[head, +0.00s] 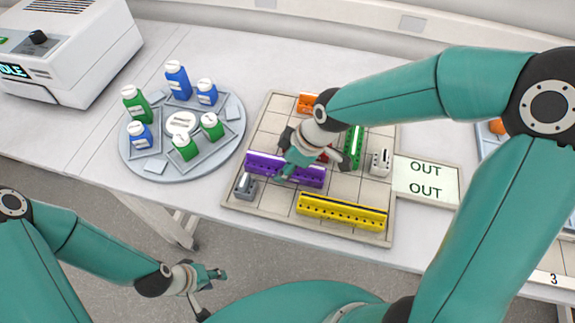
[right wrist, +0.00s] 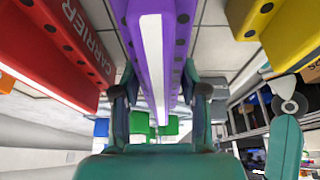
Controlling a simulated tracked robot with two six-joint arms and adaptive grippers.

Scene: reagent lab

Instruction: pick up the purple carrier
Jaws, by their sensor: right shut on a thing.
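The purple carrier (head: 312,177) is a long bar with a pale strip and round holes, on the gridded board near its front left. My right gripper (head: 291,172) reaches over its middle and is shut on it. In the right wrist view the purple carrier (right wrist: 152,40) runs between the two fingers (right wrist: 160,100). I cannot tell whether it is clear of the board. My left gripper (head: 212,288) is open and empty, low in the head view, in front of the table and away from the board.
The gridded board (head: 270,125) also holds yellow (head: 342,212), green (head: 354,147), orange (head: 306,102) and red (right wrist: 50,50) carriers and two grey pieces (head: 245,187) (head: 380,161). An OUT plate (head: 427,179) adjoins it. A round bottle tray (head: 222,158) stands left.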

